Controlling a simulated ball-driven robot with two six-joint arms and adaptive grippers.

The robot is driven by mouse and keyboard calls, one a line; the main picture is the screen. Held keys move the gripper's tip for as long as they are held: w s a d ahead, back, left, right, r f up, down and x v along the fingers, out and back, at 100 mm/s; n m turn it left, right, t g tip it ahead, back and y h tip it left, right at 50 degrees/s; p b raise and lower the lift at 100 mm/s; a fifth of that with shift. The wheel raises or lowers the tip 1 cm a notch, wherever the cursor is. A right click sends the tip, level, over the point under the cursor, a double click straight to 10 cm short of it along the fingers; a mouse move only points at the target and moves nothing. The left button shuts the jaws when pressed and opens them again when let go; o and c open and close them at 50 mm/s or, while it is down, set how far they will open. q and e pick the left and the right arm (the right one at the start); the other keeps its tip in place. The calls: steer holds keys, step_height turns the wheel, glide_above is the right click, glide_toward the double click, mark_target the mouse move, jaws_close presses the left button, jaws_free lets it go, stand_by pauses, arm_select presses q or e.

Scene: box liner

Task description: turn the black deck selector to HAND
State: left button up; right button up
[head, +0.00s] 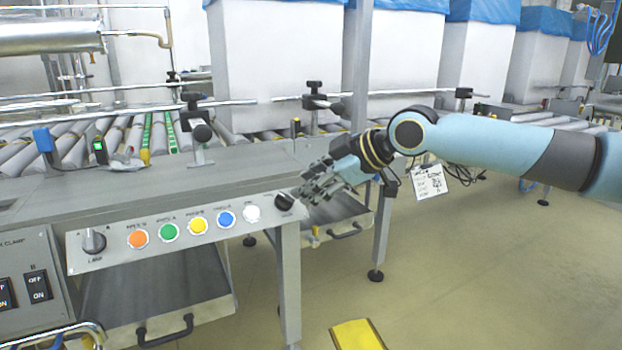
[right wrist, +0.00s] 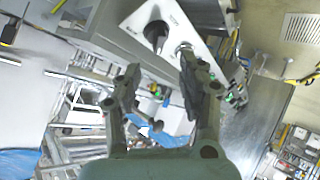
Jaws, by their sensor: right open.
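The black selector knob (head: 285,201) sits at the right end of the sloped grey control panel. Its label is too small to read. In the right wrist view a black knob (right wrist: 156,33) shows on the white panel plate, beyond the fingertips. My right gripper (head: 312,187) is open and empty, just right of the knob and apart from it as far as I can tell. In the right wrist view its two fingers (right wrist: 160,70) stand apart with nothing between them. My left gripper is not in view.
Orange, green, yellow, blue and white buttons (head: 198,224) line the panel (head: 120,260), with another rotary knob (head: 94,241) at its left end. A switch box (head: 30,285) is at the far left. A roller conveyor and large white blue-topped boxes stand behind.

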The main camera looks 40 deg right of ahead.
steer(key=shift+s+r, duration=0.4)
steer(key=shift+s, duration=0.2)
